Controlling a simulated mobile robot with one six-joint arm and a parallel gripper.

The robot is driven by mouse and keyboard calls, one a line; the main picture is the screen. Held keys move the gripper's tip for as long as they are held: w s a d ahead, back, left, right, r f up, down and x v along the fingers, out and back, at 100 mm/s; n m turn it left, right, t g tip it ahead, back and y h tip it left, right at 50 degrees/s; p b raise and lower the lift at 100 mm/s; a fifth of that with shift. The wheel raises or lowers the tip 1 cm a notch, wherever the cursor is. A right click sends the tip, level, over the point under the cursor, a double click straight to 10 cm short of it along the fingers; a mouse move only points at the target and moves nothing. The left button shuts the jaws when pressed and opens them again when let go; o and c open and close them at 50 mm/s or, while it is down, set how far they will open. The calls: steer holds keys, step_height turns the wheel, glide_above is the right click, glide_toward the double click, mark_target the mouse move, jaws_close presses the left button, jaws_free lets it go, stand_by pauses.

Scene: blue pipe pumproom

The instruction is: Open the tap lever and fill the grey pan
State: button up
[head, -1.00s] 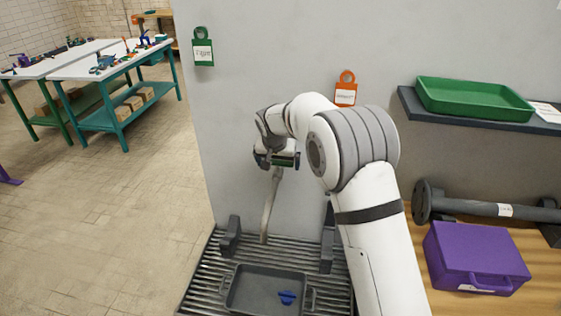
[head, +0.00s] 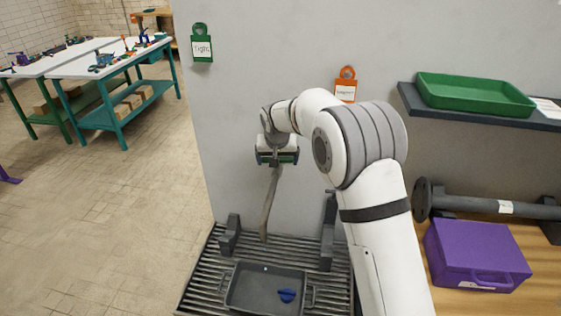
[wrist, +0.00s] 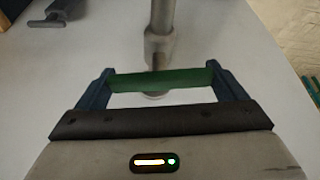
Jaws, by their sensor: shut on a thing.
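The grey pan (head: 252,303) sits on the slatted drain grate below the tap, with a small blue object (head: 286,295) inside. The tap's grey pipe (head: 270,205) hangs above the pan's back edge and also shows in the wrist view (wrist: 161,22). My gripper (head: 278,158) is at the pipe's upper end, in front of the grey wall. In the wrist view its fingers (wrist: 160,82) are shut on a green bar, which looks like the tap lever (wrist: 160,79). A small pale spot shows near the pan's back edge. I cannot tell whether water runs.
Dark upright brackets (head: 229,236) stand on the grate (head: 200,284) behind the pan. To the right are a purple case (head: 470,250), a dark flanged pipe (head: 485,207) and a shelf with a green tray (head: 475,97). The floor at left is open before the workbenches (head: 105,70).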

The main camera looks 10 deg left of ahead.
steer(key=shift+n+y, duration=0.4)
steer(key=shift+n, duration=0.5)
steer(key=o, duration=0.7)
steer(key=shift+r, duration=0.1)
steer(key=b+v, duration=0.1)
steer(key=v, duration=0.6)
steer(key=shift+r+b, duration=0.3)
steer(key=shift+b, duration=0.1)
steer(key=shift+s+d, duration=0.1)
